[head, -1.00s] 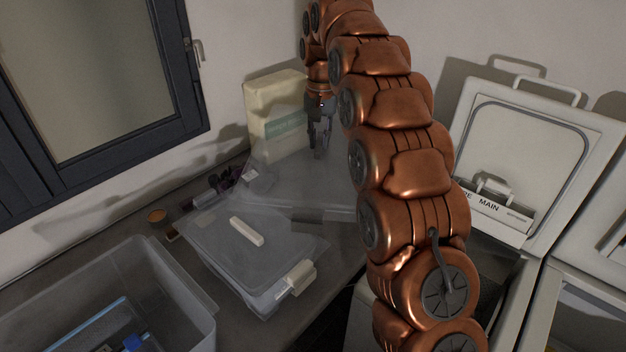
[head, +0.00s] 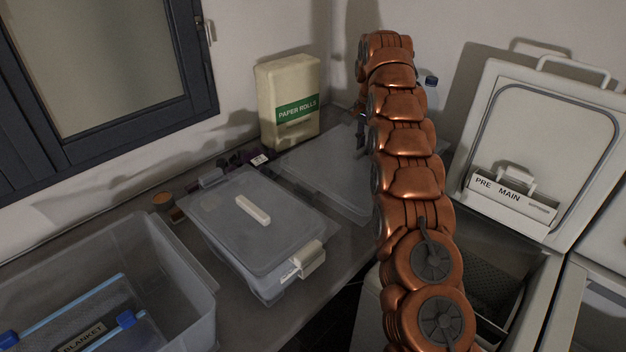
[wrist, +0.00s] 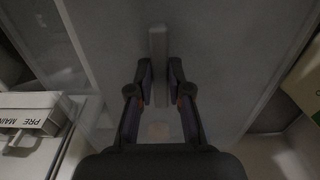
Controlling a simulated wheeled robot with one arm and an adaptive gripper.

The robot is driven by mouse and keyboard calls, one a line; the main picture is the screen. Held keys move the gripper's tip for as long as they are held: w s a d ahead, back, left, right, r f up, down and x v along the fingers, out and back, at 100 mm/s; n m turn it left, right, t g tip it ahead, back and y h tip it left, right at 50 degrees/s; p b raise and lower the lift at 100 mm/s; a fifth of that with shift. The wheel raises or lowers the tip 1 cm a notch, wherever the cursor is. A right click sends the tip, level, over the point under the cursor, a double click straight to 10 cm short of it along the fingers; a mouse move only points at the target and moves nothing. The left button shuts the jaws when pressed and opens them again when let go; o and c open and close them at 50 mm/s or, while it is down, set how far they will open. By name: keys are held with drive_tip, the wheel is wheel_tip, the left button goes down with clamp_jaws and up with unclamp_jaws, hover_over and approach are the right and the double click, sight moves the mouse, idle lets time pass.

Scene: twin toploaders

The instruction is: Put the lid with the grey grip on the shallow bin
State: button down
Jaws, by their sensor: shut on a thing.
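A translucent grey lid (head: 315,170) lies flat or nearly so at the back of the counter, partly behind my arm. In the wrist view the lid (wrist: 215,70) fills most of the picture, with a grey bar grip (wrist: 157,45) on it. My gripper (wrist: 160,78) is shut on this grip, a finger on each side; in the head view the gripper (head: 360,132) is mostly hidden by my arm. I cannot tell whether the lid touches a bin below. A clear bin (head: 265,285) at the front bears another lid (head: 215,215) with a white grip (head: 253,209).
A paper rolls pack (head: 288,95) stands behind the held lid. A large open bin (head: 185,290) with blue-edged pouches is at left. Small dark items and a brown round pot (head: 163,200) line the wall. An open white toploader (head: 535,150) stands at right.

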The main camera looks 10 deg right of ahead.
sight(364, 147)
drive_tip(key=shift+a+f+b, duration=0.1)
drive_tip(key=shift+f+b, duration=1.4)
drive_tip(key=shift+f, duration=0.1)
wheel_tip(364, 147, down, 2)
drive_tip(key=shift+f+b, duration=0.1)
drive_tip(key=shift+b, duration=0.2)
drive_tip(key=shift+f+p, duration=0.75)
drive_tip(key=shift+f, duration=1.55)
drive_tip(key=shift+f, duration=0.5)
drive_tip(key=shift+s+f+b, duration=0.1)
drive_tip(key=shift+f+b, duration=0.15)
drive_tip(key=shift+b, duration=0.1)
drive_tip(key=c, duration=1.1)
unclamp_jaws()
drive_tip(key=shift+f, duration=0.1)
